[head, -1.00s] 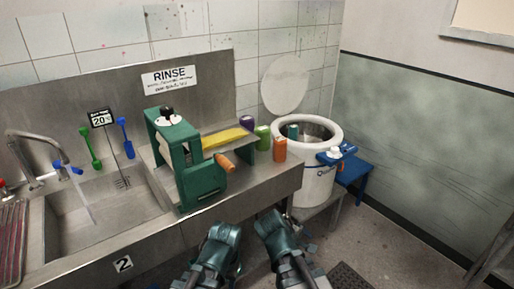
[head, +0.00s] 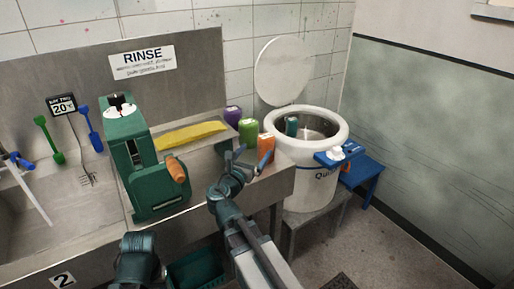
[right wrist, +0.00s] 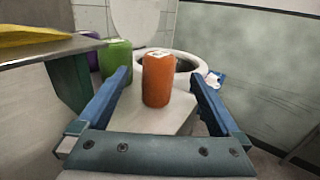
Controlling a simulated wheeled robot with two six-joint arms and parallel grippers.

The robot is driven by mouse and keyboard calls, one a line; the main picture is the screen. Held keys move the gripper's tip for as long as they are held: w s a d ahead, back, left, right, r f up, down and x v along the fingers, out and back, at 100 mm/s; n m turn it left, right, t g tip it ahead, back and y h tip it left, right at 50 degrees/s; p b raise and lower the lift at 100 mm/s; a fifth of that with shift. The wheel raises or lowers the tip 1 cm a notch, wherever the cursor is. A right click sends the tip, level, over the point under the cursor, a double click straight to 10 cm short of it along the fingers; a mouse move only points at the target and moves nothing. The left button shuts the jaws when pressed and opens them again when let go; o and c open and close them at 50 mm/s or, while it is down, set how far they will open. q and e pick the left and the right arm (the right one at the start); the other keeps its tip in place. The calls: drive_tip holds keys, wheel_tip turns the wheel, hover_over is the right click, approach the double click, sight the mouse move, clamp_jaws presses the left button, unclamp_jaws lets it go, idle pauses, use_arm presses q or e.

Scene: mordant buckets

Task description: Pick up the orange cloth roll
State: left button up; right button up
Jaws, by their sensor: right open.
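The orange cloth roll (head: 266,148) stands upright near the right end of the steel counter, partly hidden behind my right gripper in the head view. In the right wrist view the orange roll (right wrist: 157,82), with a pale label on top, stands ahead between the blue fingers. My right gripper (head: 247,161) is open and empty, with its fingers pointing at the roll. Whether they touch it cannot be told. My left gripper (head: 139,262) is low at the bottom left, away from the roll; its fingers are hidden.
A green roll (head: 248,131) and a purple roll (head: 232,116) stand left of the orange one. A green wringer (head: 150,180) with an orange handle stands left on the counter. A yellow cloth (head: 190,135) lies on a shelf. A white bucket (head: 308,185) stands close behind at right.

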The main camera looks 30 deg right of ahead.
sight(269, 135)
drive_tip(key=x, duration=0.8)
drive_tip(key=shift+w+d, duration=0.15)
drive_tip(key=shift+d, duration=0.1)
drive_tip(key=x, duration=0.2)
drive_tip(key=f+b+x, duration=0.1)
drive_tip(key=x, duration=0.2)
drive_tip(key=shift+w, duration=0.15)
drive_tip(key=c, duration=1.4)
